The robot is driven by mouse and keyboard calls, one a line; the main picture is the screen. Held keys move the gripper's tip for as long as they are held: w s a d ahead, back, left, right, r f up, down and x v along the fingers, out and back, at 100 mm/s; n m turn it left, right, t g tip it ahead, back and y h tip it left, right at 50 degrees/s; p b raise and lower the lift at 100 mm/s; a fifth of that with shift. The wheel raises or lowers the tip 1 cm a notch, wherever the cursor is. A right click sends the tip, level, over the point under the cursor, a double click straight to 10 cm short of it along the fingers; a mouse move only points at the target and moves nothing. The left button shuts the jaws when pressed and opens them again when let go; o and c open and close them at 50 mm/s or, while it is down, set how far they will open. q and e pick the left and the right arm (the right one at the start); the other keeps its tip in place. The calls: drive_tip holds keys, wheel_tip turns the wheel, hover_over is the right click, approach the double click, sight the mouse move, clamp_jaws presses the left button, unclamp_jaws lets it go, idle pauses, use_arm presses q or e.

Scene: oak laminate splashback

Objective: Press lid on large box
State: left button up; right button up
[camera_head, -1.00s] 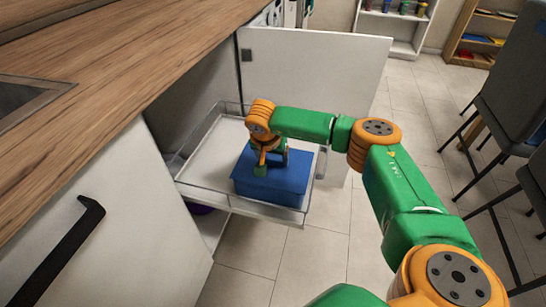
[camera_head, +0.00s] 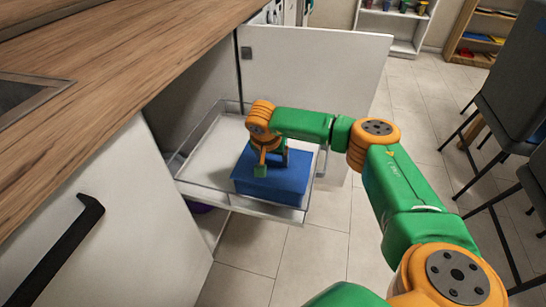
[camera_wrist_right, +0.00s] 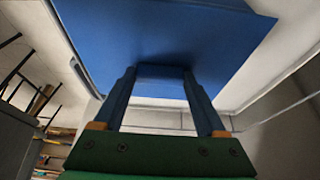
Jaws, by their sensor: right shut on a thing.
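The large box (camera_head: 270,191) is blue and stands upright in the pulled-out drawer. Its blue lid (camera_head: 293,178) lies on top; from here I cannot tell whether it is fully seated. My right gripper (camera_head: 263,169) points down onto the lid near its middle. In the right wrist view the lid (camera_wrist_right: 215,35) fills the upper part, and the right gripper's fingers (camera_wrist_right: 160,75) reach to it, spaced apart, shut on a part of the lid. The seam between lid and box is hard to make out. My left gripper is out of view.
The white drawer with clear rails (camera_head: 190,183) has free room left of and behind the box. An open white door (camera_head: 315,70) stands behind it. The wooden counter (camera_head: 110,60) is at left, dark chairs (camera_head: 510,100) at right.

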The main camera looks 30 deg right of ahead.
drive_tip(key=shift+f, duration=0.1)
drive_tip(key=o, duration=1.3)
